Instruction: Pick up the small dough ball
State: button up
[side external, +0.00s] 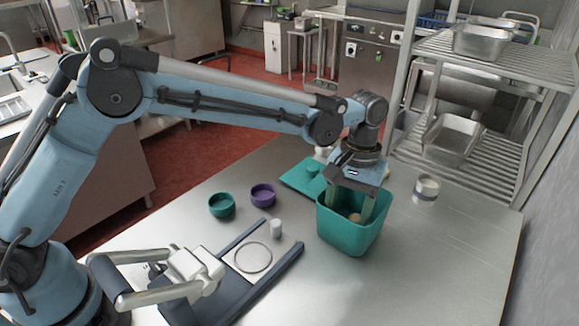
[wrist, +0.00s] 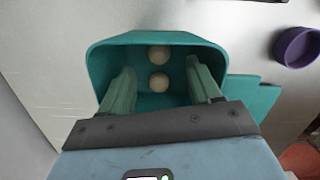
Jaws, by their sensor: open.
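Two pale round dough balls, a far one (wrist: 158,54) and a near one (wrist: 159,82), lie inside a teal bin in the wrist view. They look close in size; I cannot tell which is smaller. One ball (side external: 354,217) shows in the side view; the other is hidden there. The teal bin (side external: 346,240) stands upright on the metal table; its rim also shows in the wrist view (wrist: 150,38). My gripper (side external: 350,212) points down into the bin with its green fingers apart. In the wrist view my gripper (wrist: 159,72) has a finger on either side of the balls, and nothing is clamped.
A teal board (side external: 302,178) lies behind the bin. A teal bowl (side external: 221,206), a purple bowl (side external: 263,195) and a small white cylinder (side external: 276,228) are to the left, near a dark-framed press (side external: 255,270). A white container (side external: 427,188) stands right. The front-right table is clear.

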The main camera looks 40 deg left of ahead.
jog(key=f, duration=0.5)
jog(key=shift+s+d, duration=0.15)
jog(key=shift+s, duration=0.25)
jog(key=shift+r, duration=0.1)
jog(key=shift+c, duration=0.4)
jog(key=c, duration=1)
jog(key=shift+c, duration=0.2)
jog(key=shift+r, duration=0.1)
